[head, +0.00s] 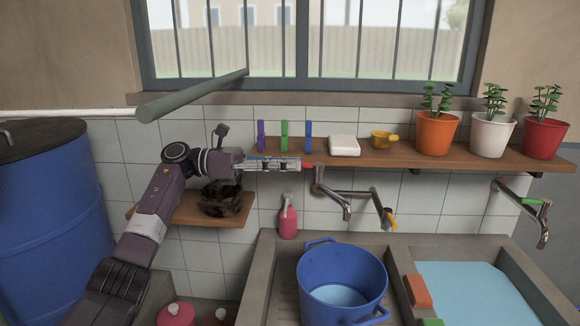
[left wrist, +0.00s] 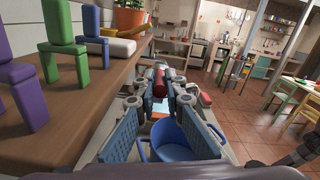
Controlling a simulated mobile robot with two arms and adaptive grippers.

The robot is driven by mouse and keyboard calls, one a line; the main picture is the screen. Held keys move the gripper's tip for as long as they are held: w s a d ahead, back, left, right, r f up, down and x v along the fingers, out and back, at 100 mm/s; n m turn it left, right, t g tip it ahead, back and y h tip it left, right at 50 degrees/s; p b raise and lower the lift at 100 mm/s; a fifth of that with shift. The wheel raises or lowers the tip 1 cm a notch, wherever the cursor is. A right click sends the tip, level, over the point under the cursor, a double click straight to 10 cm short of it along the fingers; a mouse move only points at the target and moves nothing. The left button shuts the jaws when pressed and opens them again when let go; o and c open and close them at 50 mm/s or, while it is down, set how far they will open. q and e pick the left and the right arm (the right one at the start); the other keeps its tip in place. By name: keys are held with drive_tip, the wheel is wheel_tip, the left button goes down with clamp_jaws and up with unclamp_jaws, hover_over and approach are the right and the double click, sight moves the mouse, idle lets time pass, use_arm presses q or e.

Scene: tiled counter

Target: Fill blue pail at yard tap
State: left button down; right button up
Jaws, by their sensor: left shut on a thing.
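The blue pail (head: 313,272) stands upright in the left part of the grey sink, with light blue water low inside it. It also shows in the left wrist view (left wrist: 170,136). A metal tap (head: 345,206) reaches out above the pail. I cannot make out a stream from its spout. My left gripper (head: 301,165) is shut on the tap's red handle (head: 308,166). The red handle also shows between the fingers in the left wrist view (left wrist: 160,84). My right gripper is not in view.
The wooden shelf (head: 400,152) runs just behind my left gripper, with clips, soap and plants. A yellow-handled tap (head: 388,217) and a green-handled tap (head: 540,222) stand to the right. A pink bottle (head: 288,222) stands left of the pail. The right basin holds water (head: 465,290).

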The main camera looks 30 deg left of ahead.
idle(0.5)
use_arm(q)
drive_tip(key=c, duration=2)
unclamp_jaws()
drive_tip(key=shift+w, duration=0.1)
drive_tip(key=v, duration=1.2)
drive_tip(key=shift+a, duration=0.1)
drive_tip(key=shift+f, duration=0.1)
